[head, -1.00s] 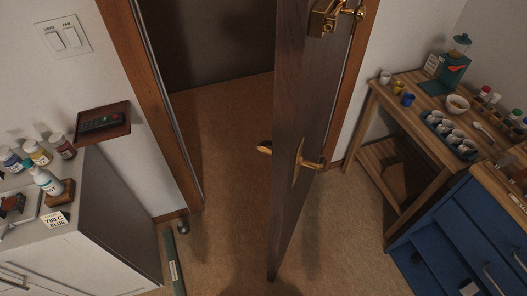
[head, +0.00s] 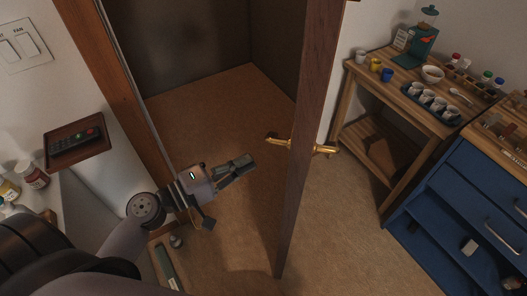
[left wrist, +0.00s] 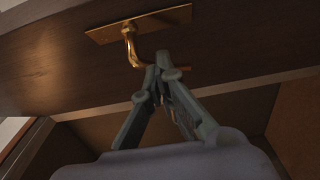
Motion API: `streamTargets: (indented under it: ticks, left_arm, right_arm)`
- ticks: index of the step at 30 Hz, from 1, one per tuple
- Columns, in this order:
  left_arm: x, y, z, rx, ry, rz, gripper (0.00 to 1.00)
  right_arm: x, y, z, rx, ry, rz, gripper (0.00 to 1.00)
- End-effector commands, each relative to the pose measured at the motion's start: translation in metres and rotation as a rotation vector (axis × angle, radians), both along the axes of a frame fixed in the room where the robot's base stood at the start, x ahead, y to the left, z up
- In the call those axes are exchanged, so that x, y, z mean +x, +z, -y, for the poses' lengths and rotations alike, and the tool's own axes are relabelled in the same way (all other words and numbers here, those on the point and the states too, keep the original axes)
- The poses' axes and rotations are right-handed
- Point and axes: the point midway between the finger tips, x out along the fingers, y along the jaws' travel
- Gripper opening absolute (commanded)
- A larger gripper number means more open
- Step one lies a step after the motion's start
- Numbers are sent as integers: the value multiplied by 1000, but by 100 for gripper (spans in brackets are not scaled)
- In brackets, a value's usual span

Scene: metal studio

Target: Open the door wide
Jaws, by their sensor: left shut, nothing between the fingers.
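The dark brown wooden door (head: 308,130) stands partly open, seen nearly edge-on in the head view. Brass lever handles (head: 300,145) stick out on both its faces. My left gripper (head: 250,163) reaches in from the left, on the doorway side of the door. It is shut and empty, a little short of the door and its near lever. In the left wrist view the shut fingertips (left wrist: 162,62) show close to the brass lever (left wrist: 131,50) and its plate; I cannot tell whether they touch. My right gripper is not in view.
The wooden door frame (head: 125,90) and open doorway are left of the door. A wooden table (head: 388,92) and blue drawers (head: 470,215) stand right.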

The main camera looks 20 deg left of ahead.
Motion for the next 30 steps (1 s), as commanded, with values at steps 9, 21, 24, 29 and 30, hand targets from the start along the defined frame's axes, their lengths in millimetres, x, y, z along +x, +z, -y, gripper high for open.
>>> streamTargets:
  ticks: [9, 21, 24, 29, 30]
  left_arm:
    - [45, 6, 32, -3, 2, 2, 0]
    - [76, 0, 56, 3, 2, 0, 0]
    - [77, 0, 56, 3, 2, 0, 0]
    - [77, -1, 56, 3, 2, 0, 0]
    - [77, -1, 56, 3, 2, 0, 0]
  right_arm:
    - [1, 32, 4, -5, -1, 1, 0]
    - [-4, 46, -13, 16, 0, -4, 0]
    - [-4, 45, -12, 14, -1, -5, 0]
    - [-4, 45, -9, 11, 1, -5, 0]
    - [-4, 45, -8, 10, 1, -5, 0]
